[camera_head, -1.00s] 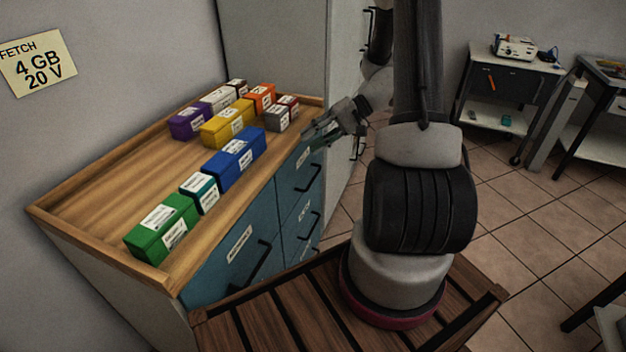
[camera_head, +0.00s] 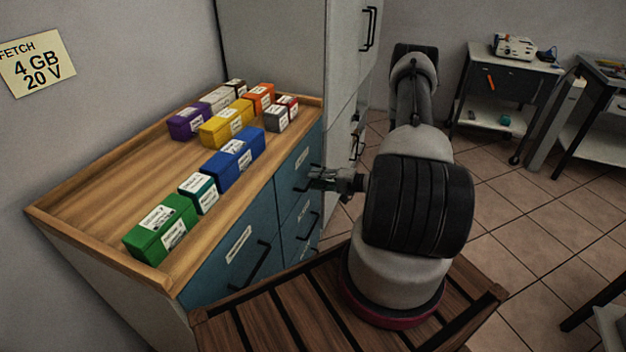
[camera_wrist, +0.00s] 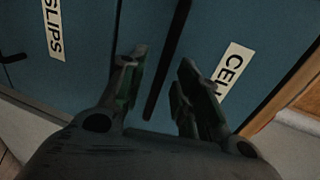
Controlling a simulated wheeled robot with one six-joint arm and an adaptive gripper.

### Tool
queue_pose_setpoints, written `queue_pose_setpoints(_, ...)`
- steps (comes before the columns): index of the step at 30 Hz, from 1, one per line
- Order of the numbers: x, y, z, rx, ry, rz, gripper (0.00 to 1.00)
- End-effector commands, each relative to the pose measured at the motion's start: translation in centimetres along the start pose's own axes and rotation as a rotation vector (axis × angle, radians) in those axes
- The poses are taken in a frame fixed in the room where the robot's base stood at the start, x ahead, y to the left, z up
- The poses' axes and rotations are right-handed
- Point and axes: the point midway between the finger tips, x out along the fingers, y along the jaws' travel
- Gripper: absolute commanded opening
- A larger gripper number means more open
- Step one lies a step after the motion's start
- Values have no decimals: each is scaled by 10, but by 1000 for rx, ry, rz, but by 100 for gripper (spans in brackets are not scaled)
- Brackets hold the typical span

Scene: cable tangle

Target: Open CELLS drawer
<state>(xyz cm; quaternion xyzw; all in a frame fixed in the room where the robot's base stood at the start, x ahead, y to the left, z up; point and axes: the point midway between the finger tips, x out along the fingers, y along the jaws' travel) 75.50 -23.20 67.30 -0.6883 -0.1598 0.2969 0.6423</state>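The CELLS drawer (camera_wrist: 235,35) is a blue front with a white label (camera_wrist: 233,70), of which "CEL" is readable in the wrist view. It looks shut. In the head view it is the upper right drawer (camera_head: 290,171) of the wooden-topped cabinet. Its dark bar handle (camera_wrist: 167,62) runs between the two fingers of my gripper (camera_wrist: 162,60). The gripper is open, with a finger on each side of the handle and visible gaps. In the head view my gripper (camera_head: 318,178) is at the drawer front and hides part of the handle.
A drawer labelled SLIPS (camera_wrist: 55,30) lies beside it in the wrist view. Below are another drawer (camera_head: 301,222) and a larger drawer (camera_head: 236,262) at left. Several coloured boxes stand on the wooden top (camera_head: 110,190). A tall pale cabinet (camera_head: 345,75) stands behind.

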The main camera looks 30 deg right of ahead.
Motion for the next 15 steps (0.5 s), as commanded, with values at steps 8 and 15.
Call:
queue_pose_setpoints(8, 19, 0, 0, 0, -1, 0, 32)
queue_pose_setpoints(15, 19, 0, 0, 0, -1, 0, 23)
